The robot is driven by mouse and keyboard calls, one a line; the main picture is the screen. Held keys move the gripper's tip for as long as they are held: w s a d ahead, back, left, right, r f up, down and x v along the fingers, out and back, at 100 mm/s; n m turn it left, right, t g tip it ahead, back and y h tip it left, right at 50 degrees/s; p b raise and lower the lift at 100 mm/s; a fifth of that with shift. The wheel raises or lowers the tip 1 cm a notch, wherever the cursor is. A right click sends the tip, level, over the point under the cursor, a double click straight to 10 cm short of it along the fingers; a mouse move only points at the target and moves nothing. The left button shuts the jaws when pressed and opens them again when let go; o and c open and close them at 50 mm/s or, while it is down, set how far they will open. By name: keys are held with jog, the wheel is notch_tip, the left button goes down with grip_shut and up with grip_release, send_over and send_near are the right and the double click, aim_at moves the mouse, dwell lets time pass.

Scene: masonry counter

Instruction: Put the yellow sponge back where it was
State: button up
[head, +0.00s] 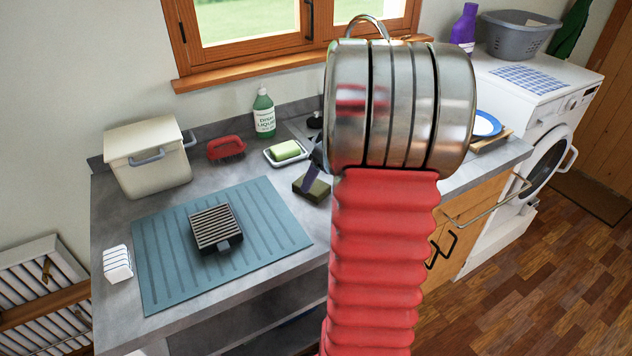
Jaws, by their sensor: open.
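A small block that looks like the yellow sponge (311,191), dull olive-yellow with darker sides, lies on the grey counter just right of the blue mat. My gripper (312,174) is mostly hidden behind my metal wrist. One dark finger shows, pointing down at the top of the sponge. I cannot tell whether it touches the sponge. The other finger is hidden. The jaws are open.
A blue ribbed mat (165,269) carries a dark slatted block (216,228). Nearby are a green soap bar (285,149) in a white dish, a red brush (226,146), a green bottle (264,115), a cream box (146,165) and a white ribbed block (117,264).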

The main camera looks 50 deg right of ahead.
jog(key=v, duration=0.7)
jog(key=shift+r, duration=0.2)
dwell(0.4)
jog(key=a+r, duration=0.2)
jog(key=a, duration=0.8)
jog(key=a+r, duration=0.3)
jog(key=a, duration=0.7)
jog(key=s+a, duration=0.5)
jog(key=a, duration=0.4)
jog(key=s+a+f+m+t, duration=0.1)
jog(key=s+a, duration=0.4)
jog(key=a, duration=0.4)
jog(key=shift+f, duration=0.25)
jog(key=shift+a, duration=0.1)
jog(key=shift+c, duration=0.4)
